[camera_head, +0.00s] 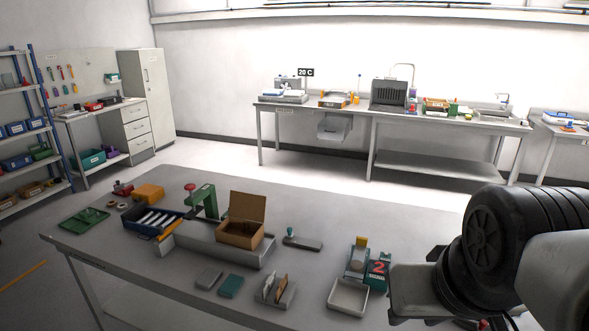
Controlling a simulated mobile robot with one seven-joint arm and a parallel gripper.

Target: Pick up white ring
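I cannot make out a white ring for certain. Two small ring-like rolls, one orange-brown (122,206) and one paler (111,203), lie at the far left of the near table (330,205). My arm comes in from the right edge, over the right end of this table. The hand end with my gripper (415,290) is low at the right, beside a white tray (348,296). Its fingers are hidden or cut off by the lower edge, so its opening does not show.
A long workbench (430,118) stands along the back wall.

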